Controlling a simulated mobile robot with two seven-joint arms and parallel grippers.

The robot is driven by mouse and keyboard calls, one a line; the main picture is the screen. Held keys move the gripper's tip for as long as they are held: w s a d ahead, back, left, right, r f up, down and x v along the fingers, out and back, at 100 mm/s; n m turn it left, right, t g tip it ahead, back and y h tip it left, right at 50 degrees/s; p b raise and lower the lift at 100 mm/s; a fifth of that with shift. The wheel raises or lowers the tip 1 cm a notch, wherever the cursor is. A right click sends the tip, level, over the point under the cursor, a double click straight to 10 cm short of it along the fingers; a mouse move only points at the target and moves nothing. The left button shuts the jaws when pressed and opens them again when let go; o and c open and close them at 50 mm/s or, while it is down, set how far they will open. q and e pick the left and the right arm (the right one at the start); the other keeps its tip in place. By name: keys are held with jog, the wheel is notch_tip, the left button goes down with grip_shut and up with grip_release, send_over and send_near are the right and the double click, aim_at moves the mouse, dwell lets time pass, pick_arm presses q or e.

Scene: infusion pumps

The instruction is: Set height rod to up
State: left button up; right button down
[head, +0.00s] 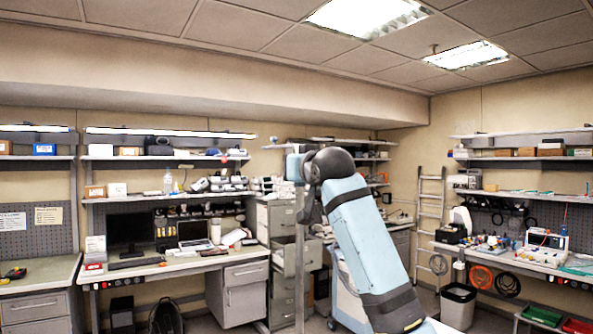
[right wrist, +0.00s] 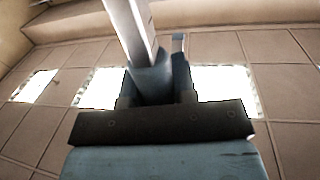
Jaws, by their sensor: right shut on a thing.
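The height rod is a straight grey metal pole (head: 300,250), standing upright left of my right arm in the head view. In the right wrist view, the rod (right wrist: 133,30) runs up and slightly left from a bluish collar-like part (right wrist: 152,80). My right gripper (right wrist: 157,85) is shut with its dark fingers on either side of this part. In the head view my right arm reaches up to the rod's upper end, and its dark wrist joint hides the fingertips. My left gripper is not in view.
A desk (head: 185,262) with monitor and laptop stands at the back left. A grey drawer cabinet (head: 277,222) is behind the rod. A ladder (head: 428,225), a bin (head: 458,305) and another bench (head: 510,257) are at right. The space above the arm is clear to the ceiling.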

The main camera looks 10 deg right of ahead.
jog(key=c, duration=1.1)
grip_release()
jog(key=shift+o, duration=1)
jog(key=s+d+b, duration=0.2)
jog(key=s+b, duration=0.3)
jog(key=s, duration=0.8)
jog(key=shift+s+d, duration=0.3)
